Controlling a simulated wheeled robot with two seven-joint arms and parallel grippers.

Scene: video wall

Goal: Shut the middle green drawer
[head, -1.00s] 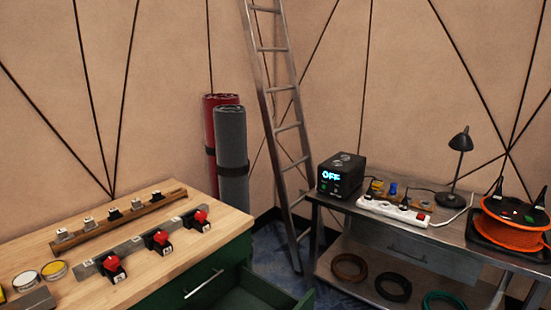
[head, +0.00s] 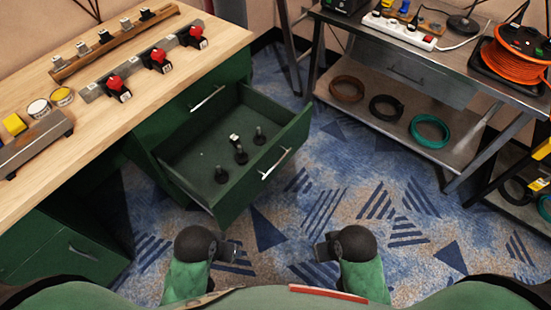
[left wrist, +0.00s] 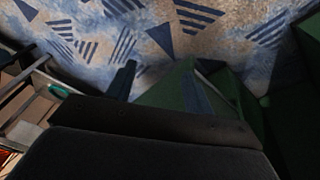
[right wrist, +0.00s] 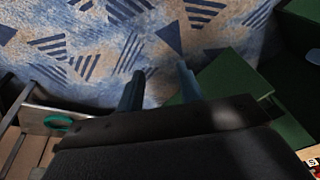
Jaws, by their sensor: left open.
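The middle green drawer (head: 200,165) is pulled out of the green cabinet under the wooden bench in the head view. Its front panel has a silver handle (head: 274,164). Several small dark knob-like pieces (head: 240,152) stand inside it. My left gripper (left wrist: 160,85) is open and empty, with green drawer surfaces beyond its fingers. My right gripper (right wrist: 158,88) is open and empty, with the green drawer (right wrist: 230,75) just to the right of its fingers. I cannot tell either gripper's exact distance to the drawer. My fingertips are not clear in the head view.
A closed drawer with a handle (head: 208,98) is above the open one. The wooden bench top (head: 60,150) carries switches on rails. A metal table (head: 450,70) with coils on its lower shelf stands at right. Patterned blue carpet (head: 350,190) lies clear before the drawer.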

